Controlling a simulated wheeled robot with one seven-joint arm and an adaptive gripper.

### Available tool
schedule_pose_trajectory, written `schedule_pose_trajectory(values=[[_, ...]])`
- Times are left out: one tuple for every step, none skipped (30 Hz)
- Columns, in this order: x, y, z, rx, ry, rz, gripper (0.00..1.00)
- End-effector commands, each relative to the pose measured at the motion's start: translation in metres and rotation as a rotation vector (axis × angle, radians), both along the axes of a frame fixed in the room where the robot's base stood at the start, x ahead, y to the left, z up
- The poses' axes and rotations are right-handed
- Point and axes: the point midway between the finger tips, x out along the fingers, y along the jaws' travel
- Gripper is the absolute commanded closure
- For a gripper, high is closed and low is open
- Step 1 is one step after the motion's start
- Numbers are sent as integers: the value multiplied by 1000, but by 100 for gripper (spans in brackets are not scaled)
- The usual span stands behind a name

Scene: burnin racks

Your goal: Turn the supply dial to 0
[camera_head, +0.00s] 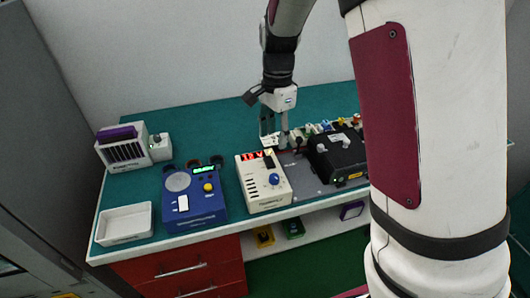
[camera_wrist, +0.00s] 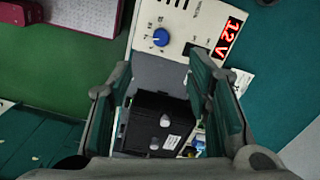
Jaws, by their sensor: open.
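The supply is a cream box (camera_head: 262,190) at the front middle of the teal bench, with a blue round dial (camera_head: 274,179) on its top face. Its lit red display reads about 12 V; a decimal point cannot be made out. In the wrist view, the supply's panel (camera_wrist: 187,22) is at the top, with the blue dial (camera_wrist: 160,38) left of the red display (camera_wrist: 228,38). The dial's exact pointer setting is too small to read. My gripper (camera_head: 274,138) is open and empty, pointing down behind and above the supply, apart from the dial. It also shows in the wrist view (camera_wrist: 160,72).
A black box with knobs (camera_head: 337,155) stands right of the supply on a grey mat (camera_head: 302,180). A blue device (camera_head: 190,202) stands left, with a white tray (camera_head: 124,224) and a slotted rack (camera_head: 121,150) beyond. The bench's back left is clear.

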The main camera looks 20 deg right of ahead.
Motion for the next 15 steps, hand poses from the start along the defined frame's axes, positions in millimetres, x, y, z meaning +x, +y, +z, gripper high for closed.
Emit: schedule_pose_trajectory(values=[[1,0,-5,-12,12,-28,55],[3,0,-8,-18,15,-43,55],[5,-1,-11,-23,19,-60,55],[6,-1,-13,-26,20,-68,55],[6,-1,-15,-29,23,-76,55],[7,-1,-17,-32,25,-83,55],[7,-1,-19,-32,25,-86,55],[7,-1,-21,-33,26,-88,55],[7,-1,-25,-33,26,-89,55],[7,-1,-29,-33,27,-89,55],[6,-1,-32,-34,28,-89,55],[6,-2,-38,-33,27,-89,55],[6,-2,-43,-33,28,-89,55],[5,-2,-49,-33,29,-89,55],[5,-2,-57,-34,29,-88,55]])
